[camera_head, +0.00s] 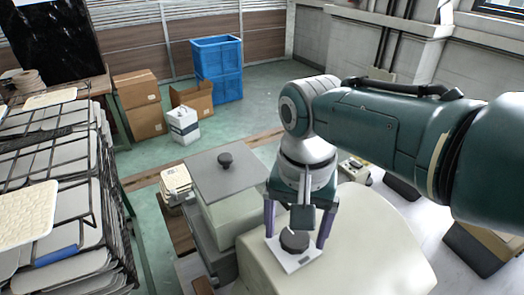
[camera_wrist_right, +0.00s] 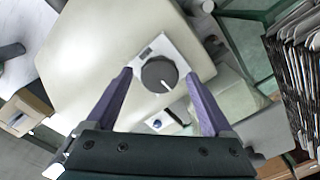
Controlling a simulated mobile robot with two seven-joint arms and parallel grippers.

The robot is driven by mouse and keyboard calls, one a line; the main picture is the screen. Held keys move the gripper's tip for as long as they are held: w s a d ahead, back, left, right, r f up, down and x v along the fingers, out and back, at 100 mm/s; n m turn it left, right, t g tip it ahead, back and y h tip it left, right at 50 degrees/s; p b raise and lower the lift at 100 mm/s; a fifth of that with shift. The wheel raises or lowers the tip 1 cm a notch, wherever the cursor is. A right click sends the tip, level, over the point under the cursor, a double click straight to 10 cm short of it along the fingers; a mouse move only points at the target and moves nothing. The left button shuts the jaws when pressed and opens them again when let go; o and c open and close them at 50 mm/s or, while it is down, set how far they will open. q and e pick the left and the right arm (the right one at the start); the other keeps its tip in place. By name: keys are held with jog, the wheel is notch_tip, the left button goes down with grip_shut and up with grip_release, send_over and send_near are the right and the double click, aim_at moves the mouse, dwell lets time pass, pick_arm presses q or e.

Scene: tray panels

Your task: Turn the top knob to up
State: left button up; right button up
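A dark round knob (camera_head: 294,241) with a pale pointer line sits on a small white plate (camera_head: 308,255) on a cream rounded housing (camera_head: 365,240). In the right wrist view the knob (camera_wrist_right: 159,74) shows clearly, its pointer line towards the picture's lower right. My right gripper (camera_head: 297,239) is open, with one purple finger on each side of the knob. In the wrist view the fingertips (camera_wrist_right: 158,76) flank the plate and gaps show between them and the knob. Whether a fingertip touches the plate is unclear. My left gripper is out of view.
A grey-topped box (camera_head: 215,180) with a dark lid knob stands left of the housing. A second small white plate with a dark round part (camera_wrist_right: 165,122) shows between my fingers in the wrist view. A wire rack of trays (camera_head: 100,170) stands at far left.

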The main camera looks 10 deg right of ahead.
aim_at(295, 235)
jog(key=shift+r, duration=0.3)
notch_tip(295, 235, up, 4)
jog(key=shift+r+p, duration=0.1)
jog(key=shift+p, duration=1.1)
jog(key=shift+r, duration=2.6)
